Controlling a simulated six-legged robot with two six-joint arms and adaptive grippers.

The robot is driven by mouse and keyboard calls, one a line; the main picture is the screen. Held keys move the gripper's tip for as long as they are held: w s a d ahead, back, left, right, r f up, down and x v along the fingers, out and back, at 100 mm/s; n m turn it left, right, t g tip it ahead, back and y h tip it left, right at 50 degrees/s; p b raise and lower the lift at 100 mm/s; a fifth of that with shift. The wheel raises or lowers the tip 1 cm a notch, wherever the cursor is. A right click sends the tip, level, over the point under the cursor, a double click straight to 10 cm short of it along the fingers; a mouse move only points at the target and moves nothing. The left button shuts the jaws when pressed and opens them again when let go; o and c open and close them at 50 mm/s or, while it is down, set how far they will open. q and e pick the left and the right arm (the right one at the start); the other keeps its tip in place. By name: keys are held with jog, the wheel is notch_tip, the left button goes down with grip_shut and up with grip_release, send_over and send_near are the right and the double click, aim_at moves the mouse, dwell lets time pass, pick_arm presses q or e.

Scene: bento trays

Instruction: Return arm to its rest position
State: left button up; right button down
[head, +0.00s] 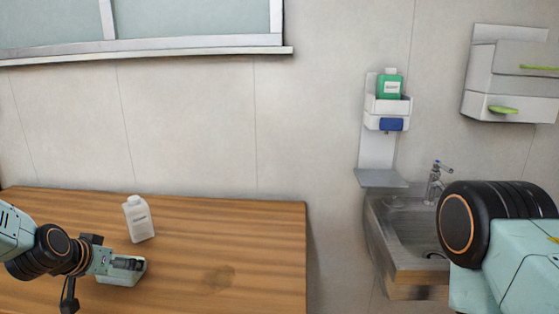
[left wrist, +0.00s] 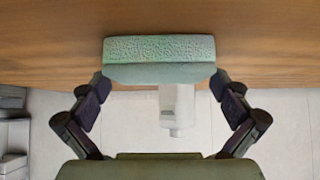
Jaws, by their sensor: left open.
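My left gripper (head: 127,264) reaches in low from the left over the wooden table. In the left wrist view the left gripper (left wrist: 160,84) shows its two dark fingers spread wide. A pale green-white block with a rough top, like a sponge (left wrist: 158,72), lies between and beyond the fingertips; I cannot tell whether they touch it. The sponge (head: 122,280) also shows in the head view at the fingers, partly hidden by them. My right arm shows at the right edge, but its gripper is out of view.
A white bottle (head: 139,219) stands on the table (head: 260,240) just behind the left gripper. The table's right part is clear. A sink (head: 400,240) with a tap (head: 436,185) stands at the right, below a wall holder (head: 388,106) with a green bottle (head: 390,86) and a dispenser (head: 510,75).

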pick_arm(q)
jog(key=shift+w+f, duration=0.1)
jog(key=shift+f, duration=0.4)
notch_tip(320, 180, up, 9)
jog(key=p, duration=0.6)
jog(key=shift+r, duration=0.1)
jog(key=shift+r+p, duration=0.8)
jog(key=shift+s+r, duration=0.1)
jog(key=shift+s, duration=0.15)
jog(key=shift+f, duration=0.2)
